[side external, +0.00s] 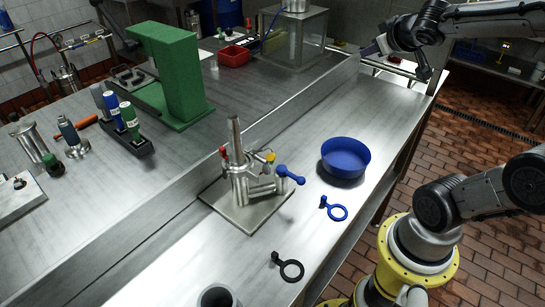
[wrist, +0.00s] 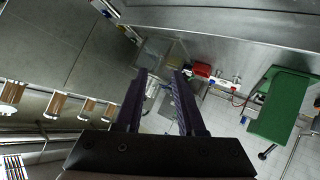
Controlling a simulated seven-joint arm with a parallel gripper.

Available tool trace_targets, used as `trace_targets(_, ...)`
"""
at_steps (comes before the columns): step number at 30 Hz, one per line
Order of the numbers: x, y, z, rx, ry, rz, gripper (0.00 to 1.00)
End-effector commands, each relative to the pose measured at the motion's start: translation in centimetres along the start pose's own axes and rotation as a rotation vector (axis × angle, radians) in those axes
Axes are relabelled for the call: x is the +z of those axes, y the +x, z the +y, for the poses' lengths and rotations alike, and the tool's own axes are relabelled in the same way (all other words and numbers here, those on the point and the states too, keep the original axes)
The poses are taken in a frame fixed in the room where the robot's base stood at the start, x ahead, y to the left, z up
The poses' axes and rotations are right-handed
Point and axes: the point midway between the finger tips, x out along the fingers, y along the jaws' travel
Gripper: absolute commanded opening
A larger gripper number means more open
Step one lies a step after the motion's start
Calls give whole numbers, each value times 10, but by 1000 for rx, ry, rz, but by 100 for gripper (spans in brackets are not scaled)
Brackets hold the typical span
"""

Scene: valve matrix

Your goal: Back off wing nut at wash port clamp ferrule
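A steel valve assembly (side external: 240,182) stands upright on a square steel plate (side external: 226,218) on the bench. It carries a blue lever handle (side external: 290,175) on its right, a small yellow part (side external: 268,157) and a small red part (side external: 223,153). Clamps and a wing nut are too small to tell apart here. My gripper (side external: 374,47) is high at the upper right, well away from the assembly. In the wrist view my gripper (wrist: 160,74) has its two dark fingers apart with nothing held between them. I cannot make out the valve assembly in the wrist view.
A blue round bowl (side external: 345,158), a blue ring tool (side external: 335,209) and a black ring tool (side external: 290,268) lie right and front of the assembly. A green press (side external: 178,75), a red bin (side external: 234,56) and a clear tank (side external: 296,38) stand farther back.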

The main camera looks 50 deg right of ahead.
Motion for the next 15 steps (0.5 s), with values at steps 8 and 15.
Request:
trace_targets(8, 46, 0, -35, -160, -55, -493, 38)
trace_targets(15, 44, -43, -133, -664, -127, -789, 38)
